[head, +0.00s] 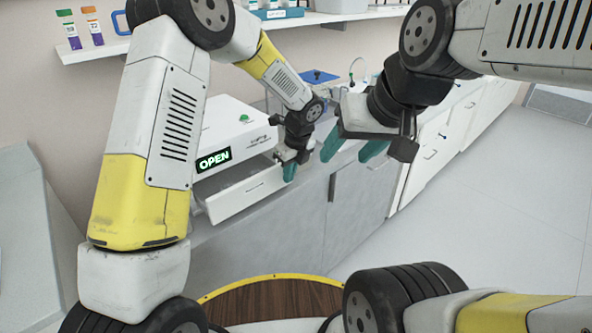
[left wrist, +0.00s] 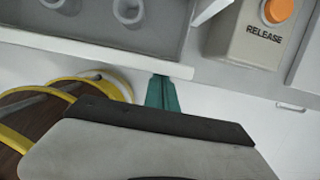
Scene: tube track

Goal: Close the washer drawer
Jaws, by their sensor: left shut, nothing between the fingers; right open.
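The white washer (head: 232,128) stands on the bench and its display reads OPEN. Its drawer (head: 245,195) sticks out at the front. In the left wrist view the drawer's front panel (left wrist: 90,48) runs across the picture, with a grey interior and round white fittings behind it. My left gripper (head: 289,172) is shut and empty at the right end of the drawer front; in the left wrist view its teal fingertips (left wrist: 160,92) are at the panel's outer side. I cannot tell whether they touch it. My right gripper (head: 352,147) is open and empty, to the right of the washer.
A box with an orange RELEASE button (left wrist: 262,28) stands beside the drawer in the left wrist view. A shelf (head: 100,48) with tubes is above the washer. Grey cabinet fronts (head: 295,222) run below the bench. The floor (head: 500,210) at right is clear.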

